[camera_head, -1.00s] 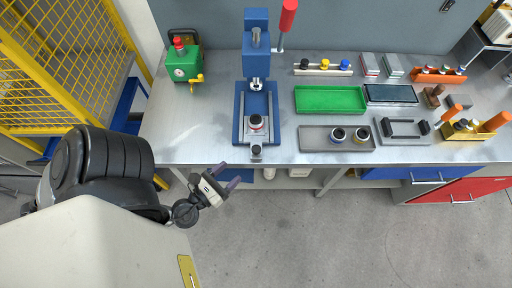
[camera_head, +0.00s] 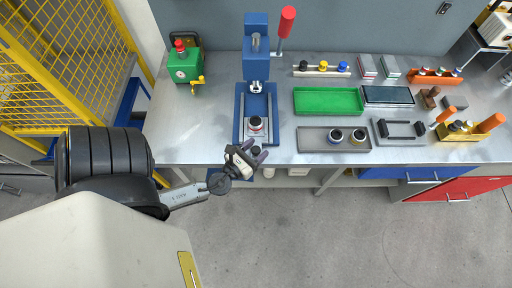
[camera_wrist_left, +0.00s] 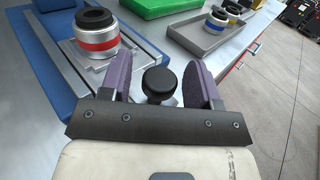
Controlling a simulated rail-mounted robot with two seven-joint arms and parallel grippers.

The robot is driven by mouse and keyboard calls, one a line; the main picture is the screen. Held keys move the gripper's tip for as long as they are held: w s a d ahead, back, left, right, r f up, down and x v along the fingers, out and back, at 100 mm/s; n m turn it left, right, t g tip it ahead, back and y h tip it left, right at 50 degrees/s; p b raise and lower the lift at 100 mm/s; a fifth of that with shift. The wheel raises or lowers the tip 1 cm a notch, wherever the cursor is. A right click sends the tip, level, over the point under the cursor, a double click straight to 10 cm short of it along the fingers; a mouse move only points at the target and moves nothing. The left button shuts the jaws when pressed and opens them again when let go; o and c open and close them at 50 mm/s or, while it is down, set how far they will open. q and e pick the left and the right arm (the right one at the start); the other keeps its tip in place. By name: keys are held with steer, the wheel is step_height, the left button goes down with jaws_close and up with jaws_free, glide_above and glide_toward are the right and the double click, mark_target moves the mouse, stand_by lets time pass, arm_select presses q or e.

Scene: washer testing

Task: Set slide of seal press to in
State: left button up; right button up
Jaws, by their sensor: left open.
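The blue seal press (camera_head: 256,60) stands on the bench, with its red-handled lever (camera_head: 286,22) at the upper right. Its slide (camera_head: 255,130) lies at the front of the blue base and carries a red-banded cylinder, which shows large in the left wrist view (camera_wrist_left: 96,36). A black round knob (camera_wrist_left: 159,82) is at the slide's front end. My left gripper (camera_head: 254,155) is at the bench's front edge by that knob. In the left wrist view its two purple fingers (camera_wrist_left: 160,84) are open, one on each side of the knob, with gaps visible. My right gripper is not in view.
A grey tray (camera_head: 312,147) with two ringed parts and a green tray (camera_head: 329,101) lie to the right of the press. A green box (camera_head: 183,66) with a yellow tap stands at the left. Bare bench lies between box and press.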

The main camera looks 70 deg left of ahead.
mark_target(256, 144)
arm_select(q)
steer(key=shift+c, duration=0.4)
jaws_close()
steer(key=shift+w+a, duration=0.15)
steer(key=shift+a, duration=0.3)
steer(key=shift+w+a, duration=0.3)
steer(key=shift+a, duration=0.35)
steer(key=shift+w+a, duration=0.25)
steer(key=shift+a, duration=0.35)
steer(key=shift+d, duration=0.15)
steer(key=shift+o, duration=0.4)
jaws_free()
steer(key=shift+s, duration=0.1)
